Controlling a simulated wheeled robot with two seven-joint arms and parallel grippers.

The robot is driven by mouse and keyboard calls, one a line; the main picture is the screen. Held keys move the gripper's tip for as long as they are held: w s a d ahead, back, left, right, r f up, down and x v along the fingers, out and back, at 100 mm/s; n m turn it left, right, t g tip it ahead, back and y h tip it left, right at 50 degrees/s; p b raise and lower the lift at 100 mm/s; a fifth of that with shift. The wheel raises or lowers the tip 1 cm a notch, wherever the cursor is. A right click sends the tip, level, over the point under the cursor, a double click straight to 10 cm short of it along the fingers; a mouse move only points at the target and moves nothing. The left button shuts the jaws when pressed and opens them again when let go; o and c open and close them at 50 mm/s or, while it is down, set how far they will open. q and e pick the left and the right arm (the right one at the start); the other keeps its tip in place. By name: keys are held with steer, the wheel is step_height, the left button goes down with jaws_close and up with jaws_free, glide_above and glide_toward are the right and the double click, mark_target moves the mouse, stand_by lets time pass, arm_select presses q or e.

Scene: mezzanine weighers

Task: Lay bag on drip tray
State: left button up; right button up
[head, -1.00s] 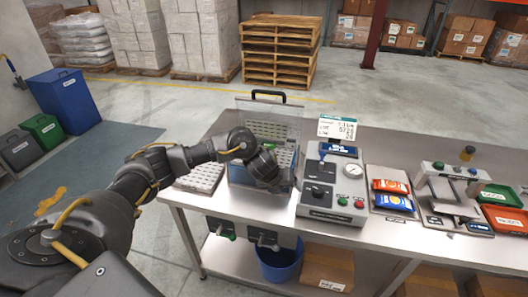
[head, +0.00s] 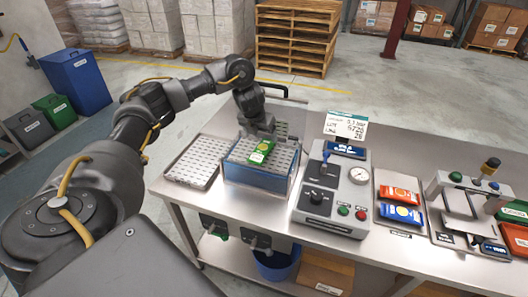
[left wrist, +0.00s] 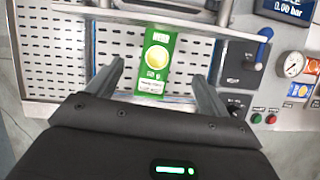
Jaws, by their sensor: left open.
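A green bag (head: 261,152) with a yellow round print lies flat on the perforated top of the blue-sided tank (head: 258,178). The bag also shows in the left wrist view (left wrist: 155,60), lying between my open fingers on the perforated plate. A perforated drip tray (head: 198,163) lies empty on the bench, directly left of the tank. My left gripper (head: 259,136) is open above the back part of the tank; its fingers also show in the left wrist view (left wrist: 157,75). My right gripper is out of view.
A control box (head: 330,190) with gauge and knobs stands right of the tank. An orange and a blue bag (head: 402,212) lie on a tray further right, beside a metal machine (head: 465,205). A handled lid stands raised behind the tank.

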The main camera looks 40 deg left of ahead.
mark_target(264, 145)
arm_select(q)
steer(key=x, duration=0.3)
steer(key=shift+w+a+f+b, duration=0.2)
steer(key=shift+f+b, duration=0.05)
steer(key=shift+b, duration=0.1)
steer(key=shift+w+d+f, duration=0.1)
steer(key=shift+w+f, duration=0.15)
steer(key=shift+w, duration=0.05)
steer(key=shift+s+f, duration=0.1)
steer(key=shift+f, duration=0.15)
steer(key=x, duration=0.4)
steer(key=shift+f+p, duration=0.1)
steer(key=shift+p, duration=0.3)
steer(key=shift+f, duration=0.15)
steer(key=shift+c, duration=0.8)
steer(key=c, duration=1)
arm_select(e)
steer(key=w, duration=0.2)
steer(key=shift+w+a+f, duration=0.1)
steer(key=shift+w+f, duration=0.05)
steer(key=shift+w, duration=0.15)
